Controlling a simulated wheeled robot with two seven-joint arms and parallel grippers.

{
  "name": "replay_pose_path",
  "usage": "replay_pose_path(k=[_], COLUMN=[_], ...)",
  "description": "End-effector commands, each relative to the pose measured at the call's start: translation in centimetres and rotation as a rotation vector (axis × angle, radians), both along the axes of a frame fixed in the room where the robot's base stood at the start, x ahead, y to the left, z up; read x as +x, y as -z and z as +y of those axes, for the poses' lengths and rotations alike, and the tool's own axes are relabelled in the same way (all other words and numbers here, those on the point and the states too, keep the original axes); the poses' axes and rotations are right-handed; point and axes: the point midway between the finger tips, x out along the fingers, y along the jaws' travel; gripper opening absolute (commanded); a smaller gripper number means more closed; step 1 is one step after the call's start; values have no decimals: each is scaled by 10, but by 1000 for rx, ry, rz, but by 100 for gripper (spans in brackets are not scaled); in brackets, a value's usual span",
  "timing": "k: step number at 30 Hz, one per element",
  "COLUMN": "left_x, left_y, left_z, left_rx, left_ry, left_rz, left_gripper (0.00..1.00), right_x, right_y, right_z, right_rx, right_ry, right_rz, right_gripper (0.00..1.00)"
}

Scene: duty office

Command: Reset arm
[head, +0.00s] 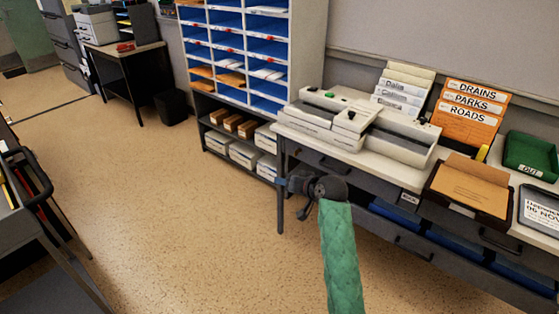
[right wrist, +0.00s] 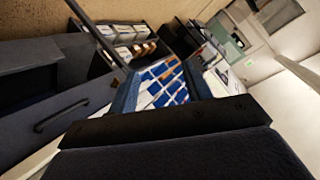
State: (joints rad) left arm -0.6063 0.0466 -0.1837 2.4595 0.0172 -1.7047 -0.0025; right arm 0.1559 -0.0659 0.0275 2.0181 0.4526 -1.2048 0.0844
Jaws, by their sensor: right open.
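My right arm in its green quilted sleeve comes up from the bottom of the head view, right of the middle. Its dark right gripper (head: 293,195) is in front of the desk's left end, just below the tabletop's height in the picture. In the right wrist view the gripper (right wrist: 162,88) has its jaws apart, with nothing seen between them. The pigeonhole shelf shows beyond the gap. My left gripper is in neither view.
The desk (head: 405,175) holds a white machine, an orange sign rack (head: 470,112), a brown folder tray (head: 470,187) and a green tray (head: 530,155). The pigeonhole shelf (head: 322,45) stands behind. A dark cart (head: 45,240) is at left. The floor (head: 170,200) between is clear.

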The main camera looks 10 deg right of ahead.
Motion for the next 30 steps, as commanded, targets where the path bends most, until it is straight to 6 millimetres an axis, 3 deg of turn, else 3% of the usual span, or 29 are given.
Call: replay_pose_path(k=[9,14,18,26,30], left_x=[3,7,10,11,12], left_y=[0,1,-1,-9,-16], left_z=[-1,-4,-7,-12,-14], left_rx=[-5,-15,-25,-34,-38], left_ry=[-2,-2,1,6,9], left_rz=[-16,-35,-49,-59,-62], left_gripper=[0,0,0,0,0], right_x=[-8,-30,-64,-123,-162], right_y=[9,-9,-21,-4,10], right_z=[-3,-7,-7,-6,-5], right_rx=[-64,-184,-295,-397,-443], right_ry=[-25,-32,-38,-51,-64], right_rz=[50,75,100,176,229], right_gripper=[49,49,49,49,49])
